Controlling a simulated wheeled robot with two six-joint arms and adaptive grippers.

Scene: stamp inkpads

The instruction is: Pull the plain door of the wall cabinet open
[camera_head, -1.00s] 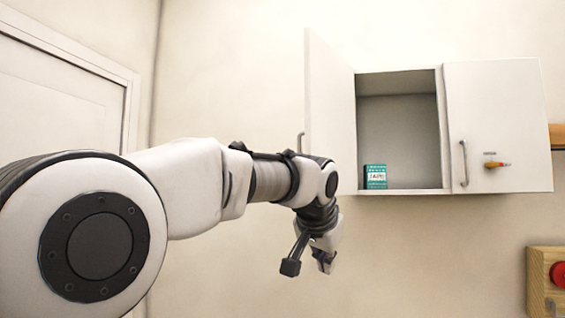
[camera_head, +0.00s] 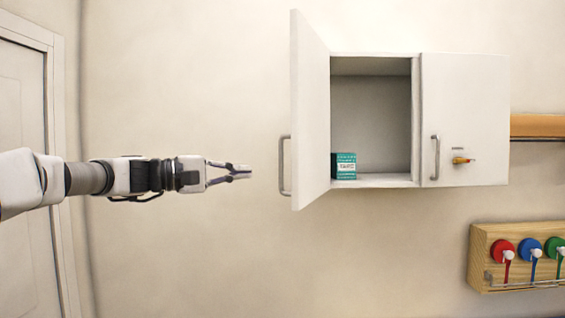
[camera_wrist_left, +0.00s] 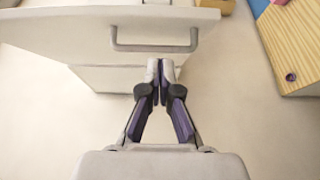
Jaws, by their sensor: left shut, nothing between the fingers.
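The wall cabinet (camera_head: 375,180) hangs on the wall. Its plain left door (camera_head: 311,110) stands swung wide open, with a bar handle (camera_head: 284,165) on its outer face. My right gripper is not in view.
A teal box (camera_head: 344,166) stands inside the open compartment. A wooden rack (camera_head: 480,260) with red, blue and green round items is on the wall at lower right. A wooden shelf edge (camera_head: 537,126) is right of the cabinet. The wall below the cabinet is clear.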

